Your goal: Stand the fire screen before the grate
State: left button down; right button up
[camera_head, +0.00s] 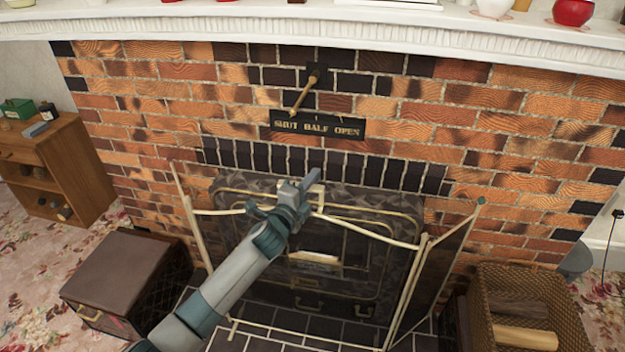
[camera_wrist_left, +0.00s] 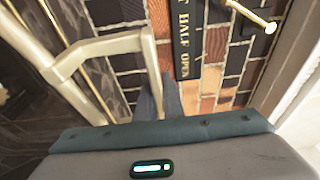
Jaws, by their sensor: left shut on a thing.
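The fire screen (camera_head: 407,285) has a pale brass frame, dark see-through mesh and angled side panels. It is upright in front of the dark grate (camera_head: 335,258), which shows through the mesh. My left gripper (camera_head: 306,190) is shut on the brass handle at the screen's top middle. In the left wrist view the handle (camera_wrist_left: 115,44) runs between my left fingers (camera_wrist_left: 160,102). The screen's lower rail is low over the dark tiled hearth (camera_head: 285,338); I cannot tell whether it touches. My arm hides part of the left side. My right gripper is out of view.
A brown box (camera_head: 120,268) stands left of the hearth, and a wicker basket with logs (camera_head: 525,308) stands at right. A damper lever (camera_head: 303,95) and its sign (camera_head: 317,127) are on the bricks above. A wooden cabinet (camera_head: 62,165) is far left.

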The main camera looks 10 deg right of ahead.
pick_arm(q)
jog(key=shift+r, duration=0.35)
dwell(0.3)
jog(key=c, duration=1.8)
grip_release()
jog(key=o, duration=0.3)
jog(key=shift+s+f, duration=0.15)
jog(key=shift+f, duration=0.3)
jog(key=shift+r, duration=0.2)
